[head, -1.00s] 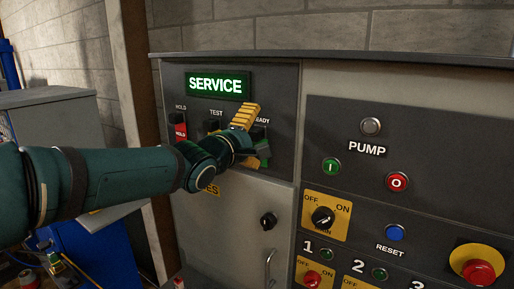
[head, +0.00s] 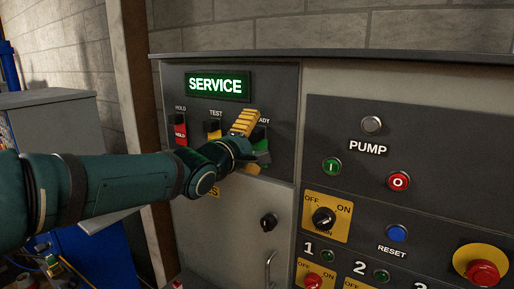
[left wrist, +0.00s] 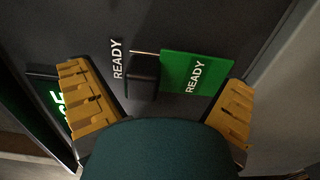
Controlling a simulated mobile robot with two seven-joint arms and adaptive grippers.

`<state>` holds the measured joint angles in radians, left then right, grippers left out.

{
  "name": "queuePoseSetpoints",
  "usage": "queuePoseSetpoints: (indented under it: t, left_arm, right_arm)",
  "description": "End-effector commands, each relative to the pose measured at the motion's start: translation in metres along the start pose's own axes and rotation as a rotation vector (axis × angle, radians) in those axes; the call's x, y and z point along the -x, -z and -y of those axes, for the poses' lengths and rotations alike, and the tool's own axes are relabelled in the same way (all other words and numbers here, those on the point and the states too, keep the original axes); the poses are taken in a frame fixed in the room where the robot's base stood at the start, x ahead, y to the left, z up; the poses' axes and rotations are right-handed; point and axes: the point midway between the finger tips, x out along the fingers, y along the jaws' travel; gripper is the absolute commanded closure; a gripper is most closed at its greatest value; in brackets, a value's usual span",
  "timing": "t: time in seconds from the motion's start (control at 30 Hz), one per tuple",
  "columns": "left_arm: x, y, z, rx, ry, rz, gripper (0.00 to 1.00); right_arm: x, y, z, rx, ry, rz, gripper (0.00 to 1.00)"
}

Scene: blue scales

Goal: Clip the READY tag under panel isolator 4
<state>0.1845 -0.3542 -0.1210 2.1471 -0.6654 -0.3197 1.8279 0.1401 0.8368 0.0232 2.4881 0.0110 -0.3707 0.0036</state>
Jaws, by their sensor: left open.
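The green READY tag (left wrist: 186,74) hangs beside a dark holder (left wrist: 143,75) under a printed READY label in the left wrist view. In the head view the tag is mostly hidden behind my left gripper (head: 250,146). That gripper is open, with its yellow fingers on either side of the tag and holder. In the left wrist view both fingers (left wrist: 158,85) stand apart from the tag. Isolators 1 and 2 show at the bottom of the head view, with the top of a 3; isolator 4 is out of view. My right gripper is not in view.
A red HOLD tag (head: 181,134) and a yellow tag (head: 214,130) under TEST hang left of my gripper. A lit SERVICE sign (head: 216,85) is above. The pump panel (head: 440,140) at the right has buttons, a rotary switch (head: 323,219) and a red mushroom button (head: 482,272).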

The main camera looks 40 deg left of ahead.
Motion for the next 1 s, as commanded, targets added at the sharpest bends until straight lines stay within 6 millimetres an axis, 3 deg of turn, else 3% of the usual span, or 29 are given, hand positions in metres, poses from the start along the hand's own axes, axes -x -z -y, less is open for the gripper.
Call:
queuePoseSetpoints:
  t: [0.3, 0.33, 0.6, 1.0]
  left_arm:
    - [0.0, 0.0002, -0.0001, 0.0, 0.0, 0.0, 0.0]
    - [0.0, 0.0002, -0.0001, 0.0, 0.0, 0.0, 0.04]
    - [0.0, 0.0001, 0.0002, 0.0, 0.001, 0.0, 0.98]
    - [0.0057, -0.0003, -0.0002, 0.0, 0.001, 0.0, 1.0]
  right_arm:
    - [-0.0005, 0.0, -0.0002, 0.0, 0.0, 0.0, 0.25]
    - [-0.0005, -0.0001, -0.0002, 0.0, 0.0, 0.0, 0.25]
    - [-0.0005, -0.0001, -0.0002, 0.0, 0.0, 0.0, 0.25]
    - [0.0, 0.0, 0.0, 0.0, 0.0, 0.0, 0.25]
